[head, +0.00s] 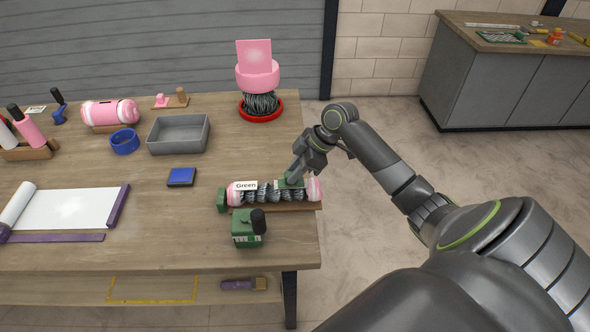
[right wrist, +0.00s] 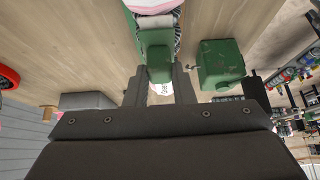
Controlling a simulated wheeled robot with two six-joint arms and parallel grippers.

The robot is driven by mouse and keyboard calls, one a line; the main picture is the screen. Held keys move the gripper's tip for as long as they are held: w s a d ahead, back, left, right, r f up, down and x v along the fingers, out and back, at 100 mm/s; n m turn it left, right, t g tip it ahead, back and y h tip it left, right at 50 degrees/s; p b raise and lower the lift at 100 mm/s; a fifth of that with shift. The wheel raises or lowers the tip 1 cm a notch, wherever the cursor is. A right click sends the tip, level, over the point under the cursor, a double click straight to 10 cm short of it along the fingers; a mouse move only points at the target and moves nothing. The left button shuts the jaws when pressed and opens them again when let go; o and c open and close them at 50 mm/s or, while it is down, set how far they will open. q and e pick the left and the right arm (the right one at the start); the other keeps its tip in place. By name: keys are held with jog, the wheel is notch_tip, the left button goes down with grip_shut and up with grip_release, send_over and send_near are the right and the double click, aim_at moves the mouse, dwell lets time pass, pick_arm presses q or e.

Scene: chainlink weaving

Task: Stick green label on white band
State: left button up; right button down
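A pink-ended roll (head: 315,190) with metal coils along its middle lies on a wooden base at the table's right side. A white label reading "Green" (head: 245,185) sits on its left part. A small white piece with faint marks (right wrist: 161,89) shows between the fingers. My left gripper is not in view.
A green box with a black knob (head: 247,229) stands just in front of the roll. A blue pad (head: 182,177), a grey tray (head: 178,148) and a red dish (head: 261,117) with a pink-topped coil brush are farther back. A white sheet (head: 68,209) lies at left.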

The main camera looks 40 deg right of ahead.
jog(key=c, duration=1.1)
grip_release()
jog(key=shift+c, duration=0.2)
jog(key=shift+r, duration=0.1)
jog(key=b+v, duration=0.3)
jog(key=v, duration=1.4)
jog(key=shift+b, duration=0.35)
jog(key=shift+s+r, duration=0.1)
